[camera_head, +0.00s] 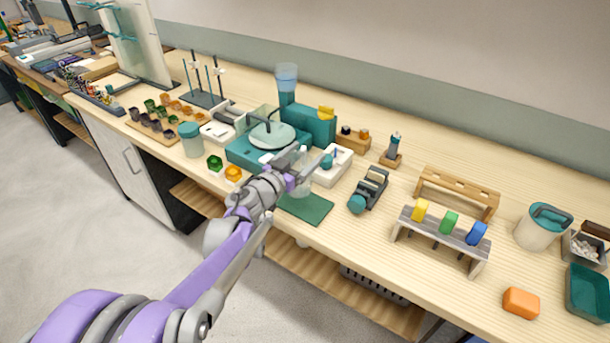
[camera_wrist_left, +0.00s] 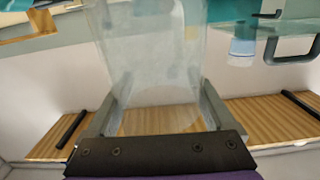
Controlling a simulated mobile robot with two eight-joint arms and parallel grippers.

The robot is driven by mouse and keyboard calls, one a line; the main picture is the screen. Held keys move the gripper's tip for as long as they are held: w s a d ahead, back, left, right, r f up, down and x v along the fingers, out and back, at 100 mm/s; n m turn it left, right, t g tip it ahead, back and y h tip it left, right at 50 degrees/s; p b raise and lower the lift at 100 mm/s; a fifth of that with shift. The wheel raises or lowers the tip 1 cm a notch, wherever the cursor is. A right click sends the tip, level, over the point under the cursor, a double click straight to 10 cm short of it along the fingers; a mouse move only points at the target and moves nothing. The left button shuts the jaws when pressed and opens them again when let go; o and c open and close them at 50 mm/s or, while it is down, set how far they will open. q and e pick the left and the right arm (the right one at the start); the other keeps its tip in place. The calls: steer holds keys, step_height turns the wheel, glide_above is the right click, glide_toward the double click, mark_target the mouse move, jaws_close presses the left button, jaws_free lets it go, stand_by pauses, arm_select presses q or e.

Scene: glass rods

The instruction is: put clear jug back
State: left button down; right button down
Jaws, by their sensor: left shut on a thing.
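The clear jug (camera_head: 302,186) is see-through and shows beside the dark green mat (camera_head: 307,209) on the bench. My left gripper (camera_head: 300,163) is shut on the jug, and my arm partly hides it. In the left wrist view the clear jug (camera_wrist_left: 150,60) fills the space between the two grey fingers of my left gripper (camera_wrist_left: 156,95). I cannot tell whether the jug touches the bench or mat. My right gripper is not in view.
A teal device with a round plate (camera_head: 272,136) stands just behind the jug. A white unit (camera_head: 333,168) and a dark tool (camera_head: 368,190) stand to its right. Green (camera_head: 214,162) and orange (camera_head: 233,173) nuts lie to its left.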

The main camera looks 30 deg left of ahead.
arm_select(q)
steer(key=shift+f+b, duration=0.35)
steer(key=shift+f, duration=2)
steer(key=shift+f, duration=0.15)
jaws_free()
